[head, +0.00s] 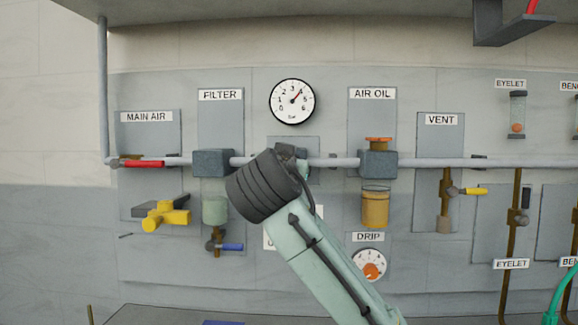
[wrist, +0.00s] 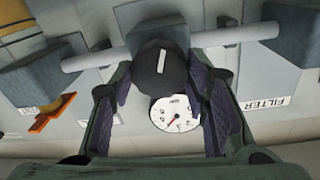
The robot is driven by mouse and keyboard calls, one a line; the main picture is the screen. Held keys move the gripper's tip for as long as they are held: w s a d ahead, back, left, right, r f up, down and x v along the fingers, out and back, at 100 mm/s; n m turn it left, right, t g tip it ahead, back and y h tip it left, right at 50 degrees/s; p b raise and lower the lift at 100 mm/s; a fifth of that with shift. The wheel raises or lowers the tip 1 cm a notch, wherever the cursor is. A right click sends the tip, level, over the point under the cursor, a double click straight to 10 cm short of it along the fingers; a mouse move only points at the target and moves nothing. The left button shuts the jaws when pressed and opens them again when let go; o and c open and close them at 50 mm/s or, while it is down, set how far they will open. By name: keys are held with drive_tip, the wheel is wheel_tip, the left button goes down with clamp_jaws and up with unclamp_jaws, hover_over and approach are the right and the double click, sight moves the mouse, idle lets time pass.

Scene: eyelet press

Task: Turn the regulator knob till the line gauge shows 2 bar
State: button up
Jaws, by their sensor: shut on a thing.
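The line gauge (head: 292,101) is a round white dial on the wall panel. Its red needle points up and right, near the 4. The gauge also shows in the wrist view (wrist: 175,114), below the knob. The regulator knob (wrist: 161,76) is round and black with a white mark line on its face. My gripper (wrist: 162,68) is shut on the knob, one purple-padded finger on each side of it. In the head view my arm hides the knob and the fingers.
A grey pipe (head: 335,162) runs across the panel. The filter (head: 214,163) is left of my arm, the air oil unit (head: 377,163) right.

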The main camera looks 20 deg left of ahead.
drive_tip(key=shift+n, duration=0.3)
drive_tip(key=shift+c, duration=0.5)
drive_tip(key=shift+a+f+n+y+b, duration=0.1)
drive_tip(key=shift+n+y+b, duration=0.2)
drive_tip(key=shift+n, duration=4.65)
drive_tip(key=shift+f+n+y+b, duration=0.1)
drive_tip(key=shift+n+y, duration=0.3)
drive_tip(key=shift+n, duration=4.55)
drive_tip(key=o, duration=1.2)
